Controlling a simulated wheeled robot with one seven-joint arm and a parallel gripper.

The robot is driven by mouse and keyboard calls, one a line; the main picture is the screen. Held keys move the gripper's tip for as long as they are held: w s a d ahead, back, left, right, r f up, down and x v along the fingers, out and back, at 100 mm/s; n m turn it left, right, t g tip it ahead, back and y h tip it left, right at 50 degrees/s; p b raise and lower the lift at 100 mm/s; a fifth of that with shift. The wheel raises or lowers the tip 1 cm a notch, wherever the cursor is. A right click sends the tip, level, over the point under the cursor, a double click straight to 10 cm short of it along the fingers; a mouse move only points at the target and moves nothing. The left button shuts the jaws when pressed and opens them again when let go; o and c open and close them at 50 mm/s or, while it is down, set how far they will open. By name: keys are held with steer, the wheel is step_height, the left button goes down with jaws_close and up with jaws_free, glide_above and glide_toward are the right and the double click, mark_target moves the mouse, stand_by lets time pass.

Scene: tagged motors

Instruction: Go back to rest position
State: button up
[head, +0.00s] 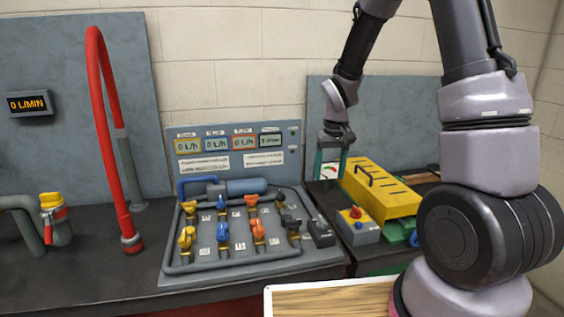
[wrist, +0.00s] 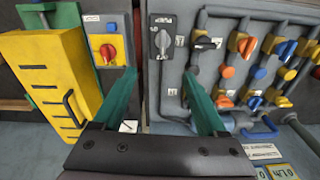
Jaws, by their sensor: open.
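My gripper (head: 329,174) hangs in the head view in front of the back panel, between the valve board and the yellow box. In the wrist view its two green fingers (wrist: 160,74) are spread apart with nothing held between them. Beyond the fingertips is the edge of the valve board (wrist: 180,20), with a grey switch box (wrist: 163,42) on it. The fingers look clear of these things, though the exact gap is hard to judge. My arm comes down from the upper right of the head view.
The valve board (head: 230,259) carries several yellow, blue and orange valves. Right of it are a red-knob switch box (head: 358,228) and a yellow slotted box (head: 385,192). A tall red pipe (head: 108,130) stands at left. A wooden board (head: 330,300) is at the front.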

steer(key=s+d+r+m+t+y, duration=0.15)
steer(key=s+r, duration=0.25)
steer(key=r, duration=0.5)
steer(key=s+d+r+m+t+h, duration=0.1)
steer(key=s+d+r+t, duration=0.15)
steer(key=r, duration=0.55)
steer(key=s+r+m+t+y, duration=0.1)
steer(key=s+r+m+t, duration=0.1)
steer(key=s+r, duration=0.7)
steer(key=s, duration=0.3)
steer(key=shift+s+d+m, duration=0.35)
steer(key=shift+s, duration=0.05)
